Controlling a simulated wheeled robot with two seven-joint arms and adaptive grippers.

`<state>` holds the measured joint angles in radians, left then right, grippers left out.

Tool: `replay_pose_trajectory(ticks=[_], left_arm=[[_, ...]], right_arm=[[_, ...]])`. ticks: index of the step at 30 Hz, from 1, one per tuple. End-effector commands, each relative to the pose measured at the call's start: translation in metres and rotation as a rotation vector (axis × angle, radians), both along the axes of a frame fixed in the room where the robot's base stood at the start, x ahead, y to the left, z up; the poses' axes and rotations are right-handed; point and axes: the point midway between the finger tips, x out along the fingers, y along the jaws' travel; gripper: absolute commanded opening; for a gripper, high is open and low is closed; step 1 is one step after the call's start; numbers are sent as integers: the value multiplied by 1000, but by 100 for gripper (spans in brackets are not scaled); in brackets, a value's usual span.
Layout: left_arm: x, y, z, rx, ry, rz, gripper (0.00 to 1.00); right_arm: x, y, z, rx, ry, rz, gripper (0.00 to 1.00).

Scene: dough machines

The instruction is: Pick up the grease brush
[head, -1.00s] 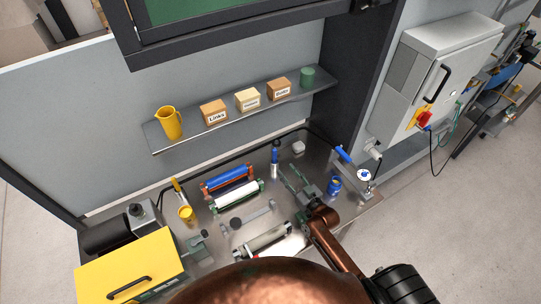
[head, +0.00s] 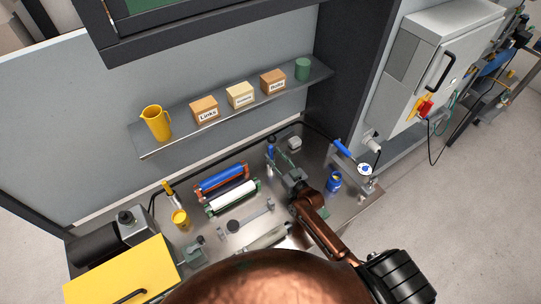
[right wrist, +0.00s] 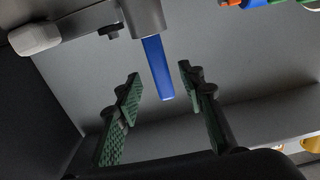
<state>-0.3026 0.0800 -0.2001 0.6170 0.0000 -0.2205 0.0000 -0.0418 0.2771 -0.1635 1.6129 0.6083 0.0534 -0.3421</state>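A blue handle (head: 270,151), which looks like the grease brush, stands upright at the back of the metal table. In the right wrist view the blue handle (right wrist: 158,68) rises from a grey cylindrical holder (right wrist: 142,18); any bristles are hidden. My right gripper (head: 281,166) is close in front of it. In the right wrist view the green-padded fingers of my right gripper (right wrist: 163,92) are apart, with the handle's free end showing in the gap between them and no visible contact. My left gripper is not in view.
Blue and white rollers (head: 222,181) lie left of my right arm. A yellow cup (head: 180,218) stands further left. A blue can (head: 334,182) and a gauge (head: 365,169) are to the right. A grey block (head: 294,143) sits behind; a shelf (head: 240,110) with boxes hangs above.

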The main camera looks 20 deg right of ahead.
Motion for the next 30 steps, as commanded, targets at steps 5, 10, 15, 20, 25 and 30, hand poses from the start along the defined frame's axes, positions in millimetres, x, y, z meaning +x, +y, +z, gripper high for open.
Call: replay_pose_trajectory(ticks=[5, 10, 15, 20, 25, 30], left_arm=[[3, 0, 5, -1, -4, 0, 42], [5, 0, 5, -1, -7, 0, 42], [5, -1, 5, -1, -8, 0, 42], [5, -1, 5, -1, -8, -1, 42], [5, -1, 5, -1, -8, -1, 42], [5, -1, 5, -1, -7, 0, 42]], right_arm=[[25, 5, 2, 1, -1, 1, 36], [32, 6, 1, -1, 0, 0, 36], [32, 6, 1, -1, 0, 0, 36], [32, 5, 1, 0, 0, 0, 25], [32, 5, 1, 0, 0, 0, 13], [32, 5, 1, 0, 0, 0, 1]])
